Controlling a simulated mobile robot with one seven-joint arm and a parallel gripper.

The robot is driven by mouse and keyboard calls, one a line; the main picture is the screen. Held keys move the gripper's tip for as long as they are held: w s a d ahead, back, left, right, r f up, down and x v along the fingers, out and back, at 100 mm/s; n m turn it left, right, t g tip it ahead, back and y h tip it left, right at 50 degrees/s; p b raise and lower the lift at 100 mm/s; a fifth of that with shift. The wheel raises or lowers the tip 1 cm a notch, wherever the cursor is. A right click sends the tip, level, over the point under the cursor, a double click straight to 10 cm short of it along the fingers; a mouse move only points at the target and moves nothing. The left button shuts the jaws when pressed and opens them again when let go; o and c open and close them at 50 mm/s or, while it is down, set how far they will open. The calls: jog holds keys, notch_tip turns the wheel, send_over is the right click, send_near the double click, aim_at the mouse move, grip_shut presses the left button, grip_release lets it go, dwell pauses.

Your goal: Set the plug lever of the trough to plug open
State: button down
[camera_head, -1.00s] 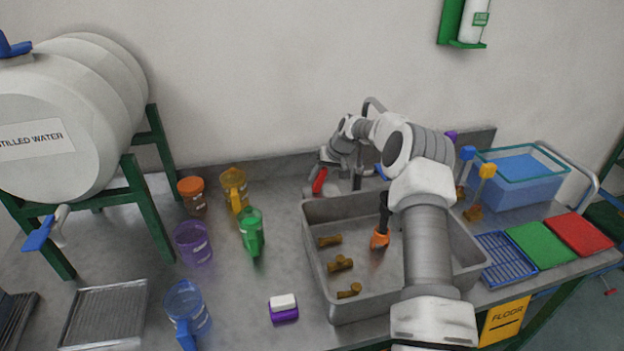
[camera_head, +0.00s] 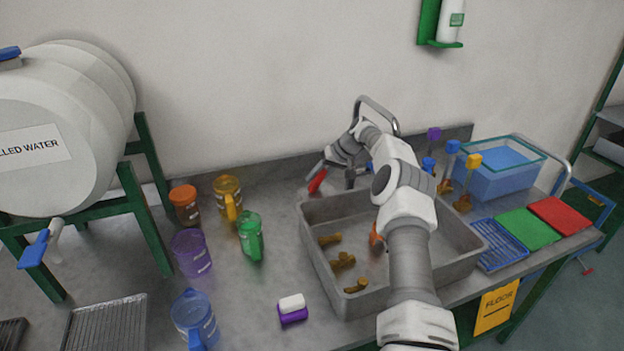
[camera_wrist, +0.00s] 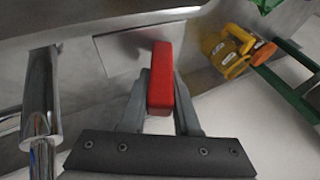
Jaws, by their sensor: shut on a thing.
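The red plug lever (camera_head: 317,181) is at the back left of the grey metal trough (camera_head: 348,222), close to its rim. My gripper (camera_head: 326,168) reaches over the trough from the front right and is at this lever. In the wrist view, the red lever (camera_wrist: 160,80) stands between the two grey fingers of my gripper (camera_wrist: 158,112), which are shut on it. A pale flat plate lies behind the lever there. The plug itself cannot be made out.
Several brown fittings (camera_head: 343,261) and an orange object (camera_head: 375,235), partly behind my arm, lie in the trough. A chrome pipe (camera_wrist: 40,100) stands left of my gripper. Jugs (camera_head: 193,254) stand left of the trough.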

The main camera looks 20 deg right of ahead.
dwell(0.4)
jog(key=c, duration=0.6)
grip_release()
jog(key=shift+c, duration=0.2)
jog(key=shift+a+r, duration=0.1)
jog(key=shift+a, duration=0.1)
